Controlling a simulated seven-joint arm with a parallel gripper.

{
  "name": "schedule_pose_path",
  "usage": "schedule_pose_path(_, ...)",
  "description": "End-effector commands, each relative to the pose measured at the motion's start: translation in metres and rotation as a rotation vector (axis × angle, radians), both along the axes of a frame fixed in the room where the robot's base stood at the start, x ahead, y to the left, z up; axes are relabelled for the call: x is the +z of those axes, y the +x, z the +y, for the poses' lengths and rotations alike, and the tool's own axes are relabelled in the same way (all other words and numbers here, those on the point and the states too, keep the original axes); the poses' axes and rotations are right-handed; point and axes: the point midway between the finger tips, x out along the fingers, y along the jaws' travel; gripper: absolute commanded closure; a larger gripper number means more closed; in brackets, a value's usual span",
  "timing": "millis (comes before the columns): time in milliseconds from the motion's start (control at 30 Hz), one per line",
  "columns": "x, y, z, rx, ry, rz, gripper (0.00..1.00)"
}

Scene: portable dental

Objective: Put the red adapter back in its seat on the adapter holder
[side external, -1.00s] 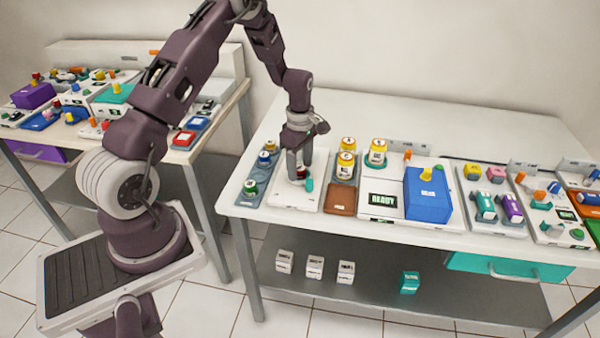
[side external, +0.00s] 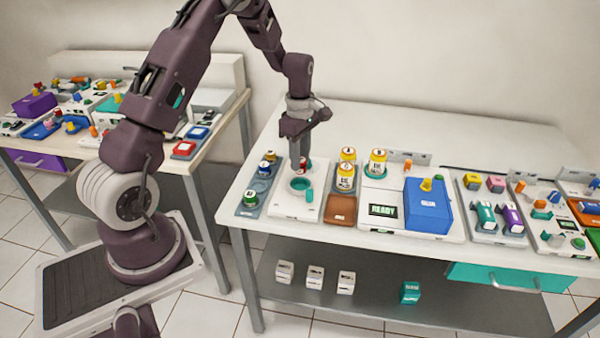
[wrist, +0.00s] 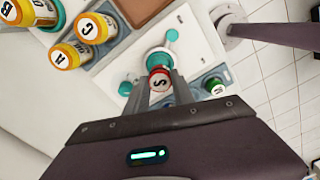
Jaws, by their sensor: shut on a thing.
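The red adapter (wrist: 159,81), marked S on its white top, is held between the fingertips of my gripper (wrist: 162,74) in the wrist view. In the side view my gripper (side external: 299,161) is above the back part of a white unit, and a bit of the red adapter (side external: 304,164) shows at its tips. The adapter holder (side external: 244,209) is the blue-grey tray left of that unit, with a green adapter (side external: 250,195) at its front and a blue adapter (side external: 264,169) behind it. My gripper hides part of the holder in the wrist view.
A blue box (side external: 428,208) is further right. The table behind is clear.

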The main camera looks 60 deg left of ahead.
Motion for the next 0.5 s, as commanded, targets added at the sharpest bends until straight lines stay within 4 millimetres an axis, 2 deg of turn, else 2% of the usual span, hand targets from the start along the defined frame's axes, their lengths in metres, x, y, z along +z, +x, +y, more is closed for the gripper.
schedule_pose_path(100,0.025,0.001,0.000,0.000,0.001,-0.003,1.00)
schedule_pose_path(233,0.036,-0.011,0.013,0.049,0.000,0.001,1.00)
schedule_pose_path(500,0.030,-0.076,0.067,0.324,-0.003,0.002,1.00)
